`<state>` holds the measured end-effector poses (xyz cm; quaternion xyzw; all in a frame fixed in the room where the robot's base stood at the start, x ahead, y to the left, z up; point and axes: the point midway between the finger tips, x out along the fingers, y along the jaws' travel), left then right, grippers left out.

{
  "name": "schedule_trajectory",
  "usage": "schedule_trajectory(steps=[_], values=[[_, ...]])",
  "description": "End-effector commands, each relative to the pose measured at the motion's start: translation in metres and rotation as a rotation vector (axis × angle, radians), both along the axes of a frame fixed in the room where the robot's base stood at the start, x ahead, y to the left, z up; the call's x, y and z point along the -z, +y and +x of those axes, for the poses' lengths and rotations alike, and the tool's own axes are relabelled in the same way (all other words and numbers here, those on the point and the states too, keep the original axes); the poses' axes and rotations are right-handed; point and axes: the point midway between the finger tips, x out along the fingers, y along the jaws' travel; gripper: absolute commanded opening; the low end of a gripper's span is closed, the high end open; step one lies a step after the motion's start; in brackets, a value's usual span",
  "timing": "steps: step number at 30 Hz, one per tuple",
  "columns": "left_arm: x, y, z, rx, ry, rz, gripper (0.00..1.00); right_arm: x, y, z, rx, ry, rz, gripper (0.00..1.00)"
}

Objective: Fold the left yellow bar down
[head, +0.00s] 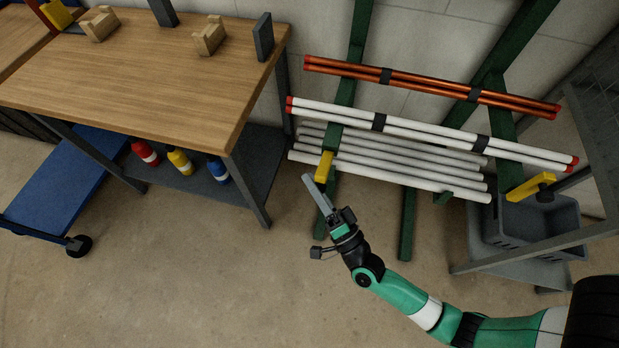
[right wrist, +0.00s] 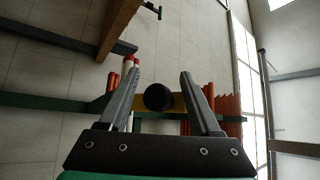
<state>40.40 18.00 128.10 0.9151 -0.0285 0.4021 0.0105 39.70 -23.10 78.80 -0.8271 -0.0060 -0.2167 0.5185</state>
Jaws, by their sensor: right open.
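The left yellow bar (head: 325,165) sticks up at the left green post of the pipe rack, in front of the white pipes. A dark piece shows at its lower end. My right gripper (head: 315,188) is just below and left of it. In the right wrist view the gripper (right wrist: 158,78) is open, with a round black knob (right wrist: 158,97) between its fingers as seen from the camera. The yellow bar (right wrist: 179,103) shows behind the knob. I cannot tell whether the fingers touch either. My left gripper is not in view.
A second yellow bar (head: 530,187) is at the right post, above a grey bin (head: 555,228). White pipes (head: 400,124) and orange pipes (head: 430,88) lie on the rack. A wooden workbench (head: 150,75) stands to the left. The floor in front is clear.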

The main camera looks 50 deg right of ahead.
Motion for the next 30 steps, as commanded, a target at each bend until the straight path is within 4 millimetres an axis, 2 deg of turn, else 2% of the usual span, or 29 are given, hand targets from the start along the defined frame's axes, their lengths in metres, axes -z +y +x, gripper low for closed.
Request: schedule_trajectory(steps=[30], values=[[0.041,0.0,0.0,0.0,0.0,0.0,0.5,0.053,-0.002,-0.067,0.005,-0.004,0.003,0.65]])
